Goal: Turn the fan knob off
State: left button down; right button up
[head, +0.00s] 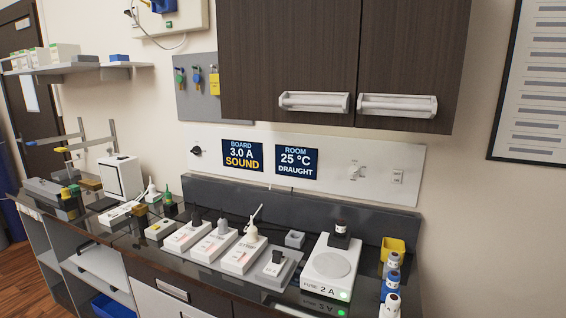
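A white wall panel (225,138) runs behind the counter, below the dark cabinets. A white round knob (355,171) is on its right part, beside the display (296,164) reading "ROOM 25 °C DRAUGHT". A black knob (197,150) is at the panel's left end, beside the display (242,156) reading "BOARD 3.0 A SOUND". The labels by both knobs are too small to read, so I cannot tell from lettering which is the fan knob, nor their settings. Neither of my grippers is in view.
The dark counter (275,305) holds white switch blocks (188,236), a white unit marked "2 A" (329,268), several bottles (391,281) and a yellow cup (393,247) in front of the panel. Cabinet handles (397,106) jut out above the white knob. A small plate (397,177) is right of it.

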aim_at(354, 171)
jog(key=k, duration=1.2)
jog(key=u, duration=0.85)
jog(key=i, duration=0.8)
jog(key=u, duration=0.6)
jog(key=i, duration=0.9)
jog(key=z, duration=1.05)
jog(key=i, duration=0.85)
jog(key=z, duration=0.9)
